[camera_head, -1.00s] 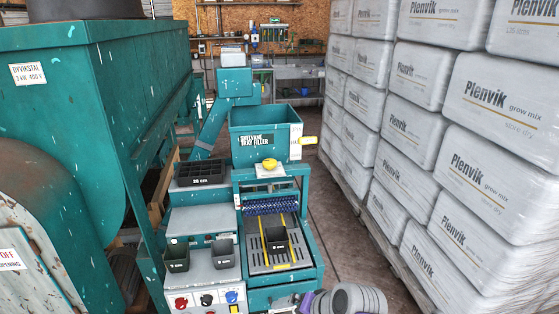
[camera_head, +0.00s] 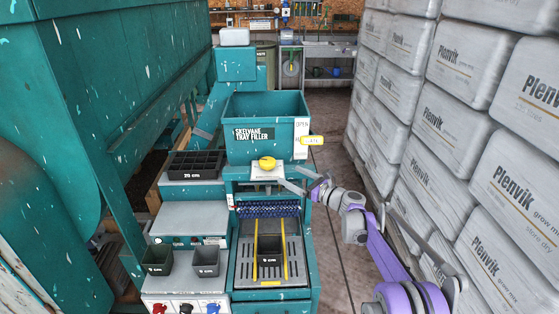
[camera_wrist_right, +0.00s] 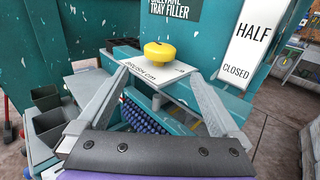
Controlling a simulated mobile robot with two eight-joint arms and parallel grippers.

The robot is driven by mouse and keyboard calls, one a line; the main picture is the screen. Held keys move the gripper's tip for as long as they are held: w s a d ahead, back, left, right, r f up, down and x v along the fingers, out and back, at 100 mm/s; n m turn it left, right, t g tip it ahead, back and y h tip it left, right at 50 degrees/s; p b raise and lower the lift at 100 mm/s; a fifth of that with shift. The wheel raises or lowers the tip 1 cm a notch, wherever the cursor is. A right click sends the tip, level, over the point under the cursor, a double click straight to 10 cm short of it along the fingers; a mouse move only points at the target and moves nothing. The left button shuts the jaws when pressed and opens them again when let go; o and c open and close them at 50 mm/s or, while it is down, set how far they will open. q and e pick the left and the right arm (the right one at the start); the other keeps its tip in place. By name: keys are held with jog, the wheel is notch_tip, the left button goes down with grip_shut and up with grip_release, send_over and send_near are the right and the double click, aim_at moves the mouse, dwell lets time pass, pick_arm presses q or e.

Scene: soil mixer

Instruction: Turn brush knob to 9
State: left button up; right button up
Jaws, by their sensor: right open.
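The yellow brush knob (camera_head: 267,163) sits on a small pale scale plate (camera_head: 268,174) on the front of the teal tray filler (camera_head: 268,122). In the wrist view the open fingers (camera_wrist_right: 158,76) hold nothing. The blue brush roller (camera_head: 268,209) lies below the knob. My left gripper is out of view.
A yellow-tipped lever (camera_head: 312,141) sticks out right of the knob. A dark pot (camera_head: 270,246) stands on the slotted bed below. Two pots (camera_head: 157,259) and a cell tray (camera_head: 196,164) are at left. Stacked white bags (camera_head: 450,130) line the right side.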

aim_at(274, 165)
jog(key=x, duration=0.3)
jog(key=p+x, duration=0.1)
jog(key=x, duration=0.2)
jog(key=p+x, duration=0.1)
jog(key=x, duration=0.2)
jog(key=shift+w+a+r, duration=0.15)
jog(key=shift+r, duration=0.15)
jog(key=shift+p+x, duration=0.45)
jog(key=shift+x, duration=0.3)
jog(key=shift+f, duration=0.1)
